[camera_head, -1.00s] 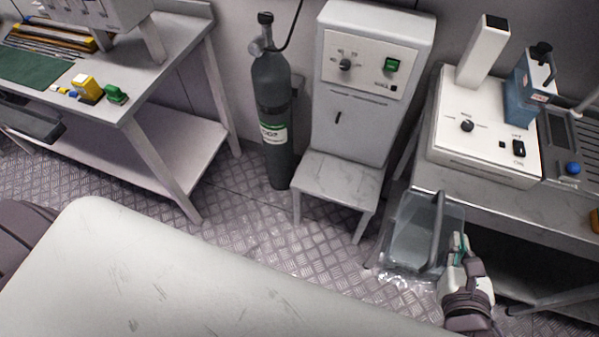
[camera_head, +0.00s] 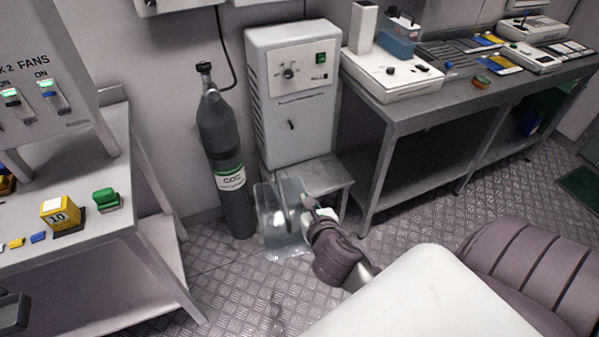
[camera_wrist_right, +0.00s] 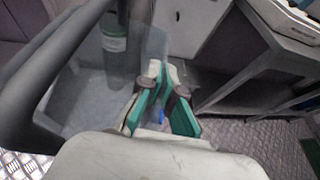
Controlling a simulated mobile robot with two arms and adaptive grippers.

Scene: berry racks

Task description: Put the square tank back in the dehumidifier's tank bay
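The square tank (camera_head: 270,222) is clear and open-topped with a dark bar handle. In the head view it hangs in front of the low stand under the white dehumidifier (camera_head: 283,70). The wrist view shows its clear wall (camera_wrist_right: 88,95) and handle at left. My right gripper (camera_head: 308,202) is at the tank's right side. Its green-padded fingers (camera_wrist_right: 163,100) appear closed on the tank's wall; the exact contact is partly hidden. The dehumidifier has a knob, a green switch and a small dark slot mark on its front. I cannot make out its tank bay.
A dark gas cylinder (camera_head: 224,160) stands left of the dehumidifier, close to the tank. A grey stand (camera_head: 325,172) is behind the tank. Workbenches flank both sides: the left one (camera_head: 100,232) and the right one (camera_head: 440,102). Open patterned floor (camera_head: 235,285) lies in front.

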